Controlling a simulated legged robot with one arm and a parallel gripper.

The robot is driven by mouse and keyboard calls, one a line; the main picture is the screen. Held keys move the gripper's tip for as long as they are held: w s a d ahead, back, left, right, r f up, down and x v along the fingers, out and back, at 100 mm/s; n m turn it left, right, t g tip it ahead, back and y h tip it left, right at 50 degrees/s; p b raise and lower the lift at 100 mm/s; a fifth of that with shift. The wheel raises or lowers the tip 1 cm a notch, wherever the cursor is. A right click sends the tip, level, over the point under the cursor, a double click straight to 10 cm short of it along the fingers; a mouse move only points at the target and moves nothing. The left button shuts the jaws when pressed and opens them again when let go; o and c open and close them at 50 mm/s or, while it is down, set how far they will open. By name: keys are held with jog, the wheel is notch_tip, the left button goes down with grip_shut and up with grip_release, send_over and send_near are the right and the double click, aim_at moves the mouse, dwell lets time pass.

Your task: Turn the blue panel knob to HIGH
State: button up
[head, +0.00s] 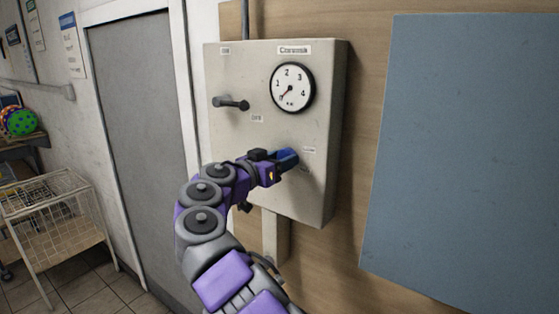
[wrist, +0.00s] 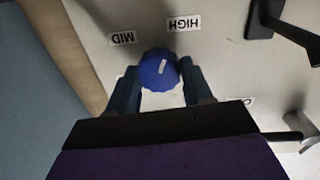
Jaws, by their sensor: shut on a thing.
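The blue knob (wrist: 156,75) sits on the pale panel box (head: 325,130), below a round dial. In the wrist view the fingers of my gripper (wrist: 160,82) are on either side of it, shut on it. The knob's white mark points up and slightly right, between the upside-down labels MID (wrist: 123,38) and HIGH (wrist: 183,23), nearer the HIGH side.
A dark lever (head: 231,103) sticks out at the panel's upper left. The dial (head: 292,87) has its needle toward the lower left. A blue-grey board (head: 460,160) hangs at right. A grey door (head: 140,130) and wire cart (head: 55,220) stand at left.

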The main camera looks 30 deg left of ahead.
jog(key=shift+a+m+b, duration=0.1)
jog(key=shift+m+b, duration=0.5)
jog(key=shift+c, duration=0.3)
jog(key=o, duration=1)
jog(key=shift+a, duration=0.25)
jog(key=s+a, duration=0.1)
jog(key=s, duration=0.4)
jog(key=s+a+b, duration=0.1)
jog(key=s, duration=0.5)
jog(key=s+a, duration=0.1)
jog(key=s, duration=0.5)
jog(key=shift+b, duration=0.3)
jog(key=shift+a, duration=0.15)
